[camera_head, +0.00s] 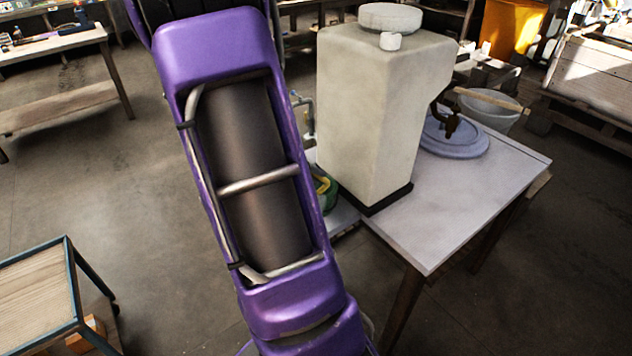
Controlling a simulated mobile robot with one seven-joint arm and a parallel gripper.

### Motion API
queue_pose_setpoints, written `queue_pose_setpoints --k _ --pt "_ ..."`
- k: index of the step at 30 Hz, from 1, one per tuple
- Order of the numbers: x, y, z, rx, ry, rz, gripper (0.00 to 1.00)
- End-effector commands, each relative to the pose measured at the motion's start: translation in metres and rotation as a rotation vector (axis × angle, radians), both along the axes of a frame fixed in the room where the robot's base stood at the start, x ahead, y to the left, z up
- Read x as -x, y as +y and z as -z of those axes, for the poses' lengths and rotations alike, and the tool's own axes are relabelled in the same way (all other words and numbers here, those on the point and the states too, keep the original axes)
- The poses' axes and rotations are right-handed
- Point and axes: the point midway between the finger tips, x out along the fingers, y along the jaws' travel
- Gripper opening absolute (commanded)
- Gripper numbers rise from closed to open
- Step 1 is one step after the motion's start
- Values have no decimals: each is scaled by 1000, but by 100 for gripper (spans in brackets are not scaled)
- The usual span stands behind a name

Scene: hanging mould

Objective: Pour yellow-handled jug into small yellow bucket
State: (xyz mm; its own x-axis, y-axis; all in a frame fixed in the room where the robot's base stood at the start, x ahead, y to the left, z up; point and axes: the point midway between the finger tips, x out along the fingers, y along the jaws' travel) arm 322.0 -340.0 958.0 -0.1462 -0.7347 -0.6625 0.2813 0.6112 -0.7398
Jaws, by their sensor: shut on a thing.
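My purple arm fills the left middle of the head view and hides much behind it. My gripper is not in view. I cannot make out a yellow-handled jug or a small yellow bucket. A green round thing with a yellow part (324,190) shows at the arm's right edge, beside the tall pale container. Most of it is hidden by the arm, so I cannot tell what it is.
The tall pale container (372,115) stands on a light-topped table (455,205). Behind it are a blue round lid-like thing (455,140) and a pale bucket (487,112) with a stick across it. A trolley (35,300) stands lower left. Open floor lies left.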

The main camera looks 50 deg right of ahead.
Motion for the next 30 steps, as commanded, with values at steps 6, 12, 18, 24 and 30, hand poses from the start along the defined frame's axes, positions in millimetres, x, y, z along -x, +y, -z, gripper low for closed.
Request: queue_pose_setpoints --k 6,12,18,24,30 --pt "-4 3 -5 82 71 -3 0" --pt "-9 9 -10 151 132 -3 0" --pt "-14 15 -14 214 188 -3 0" --pt "-18 20 -18 273 240 -1 0" --pt "-23 25 -22 325 286 -2 0"
